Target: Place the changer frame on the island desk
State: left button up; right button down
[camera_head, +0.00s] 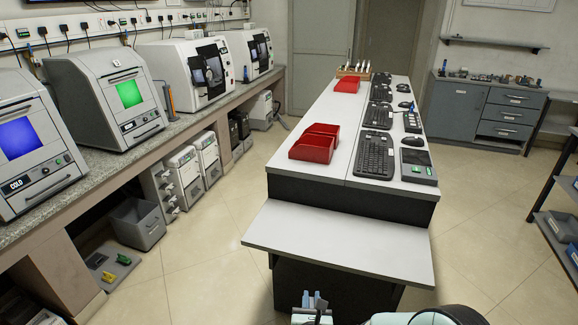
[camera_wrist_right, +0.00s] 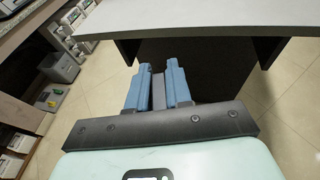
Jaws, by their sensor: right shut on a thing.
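The island desk (camera_head: 338,110) has a long white top on a dark base, with a lower white leaf (camera_head: 340,238) at its near end. My right gripper (camera_head: 316,300) is at the bottom edge of the head view, in front of this leaf. In the right wrist view its blue fingers (camera_wrist_right: 158,72) are shut on a narrow grey piece, which I take to be the changer frame (camera_wrist_right: 158,94). Most of the piece is hidden. The near edge of the leaf (camera_wrist_right: 205,18) crosses the top of that view, beyond the fingertips. My left gripper is out of view.
Red bins (camera_head: 311,150), keyboards (camera_head: 374,155) and a small device (camera_head: 418,168) occupy the desk top. The near leaf is bare. A machine bench (camera_head: 175,128) runs along the left, and a shelf rack (camera_head: 548,205) stands at right. Tiled floor lies between.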

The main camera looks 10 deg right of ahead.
aim_at(335, 113)
jog(key=i+j+u, duration=0.1)
jog(key=i+u, duration=0.5)
jog(key=i, duration=0.2)
jog(key=i+u, duration=0.3)
jog(key=i, duration=0.35)
jog(key=i+l+u, duration=0.1)
jog(key=i+u, duration=0.15)
jog(key=i, duration=0.35)
jog(key=i+z, duration=0.4)
jog(key=i, duration=0.15)
jog(key=i+j+z, duration=0.2)
jog(key=i+z, duration=0.25)
jog(key=i+l+z, duration=0.1)
jog(key=i+z, duration=0.6)
jog(key=i+j+z, duration=0.15)
jog(key=i+z, duration=0.55)
jog(key=i, duration=0.3)
jog(key=i+z, duration=0.3)
jog(key=i, duration=0.35)
